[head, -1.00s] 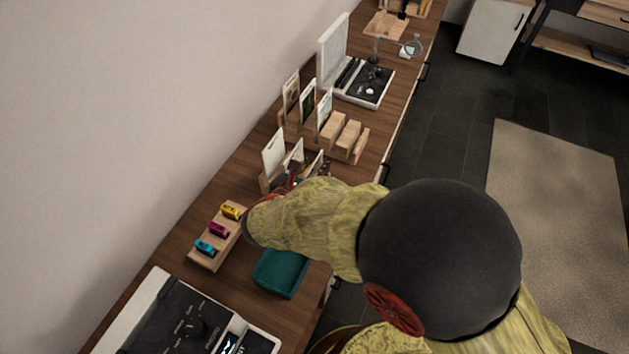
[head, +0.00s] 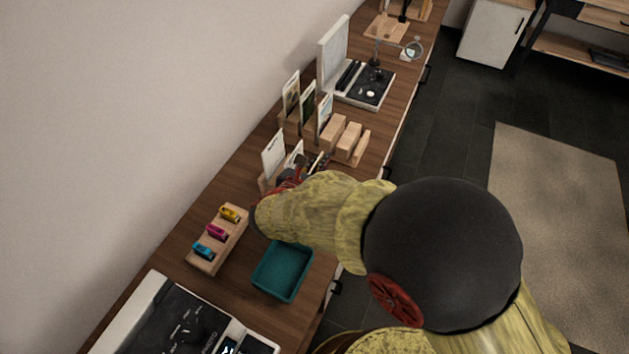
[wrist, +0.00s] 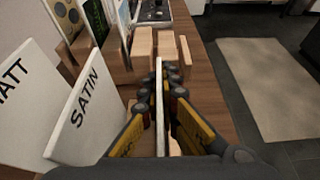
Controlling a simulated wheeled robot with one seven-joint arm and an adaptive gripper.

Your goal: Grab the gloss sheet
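My gripper (wrist: 161,98) is at the near sheet rack on the long wooden bench, with one finger on each side of a thin pale sheet (wrist: 160,120). This sheet is edge-on in the wrist view, so its label is hidden. Whether both fingers press on it is unclear. To its left in the wrist view stand a white sheet marked SATIN (wrist: 82,112) and one whose visible letters end in ATT (wrist: 22,95). In the head view my gripper (head: 288,180) is largely hidden by my arm.
Another rack (head: 288,118) of upright cards and wooden blocks (head: 347,137) stand farther along the bench. A teal tray (head: 262,285) and a wooden holder (head: 208,262) with yellow, magenta and cyan items are nearer. A white wall borders the bench's left side.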

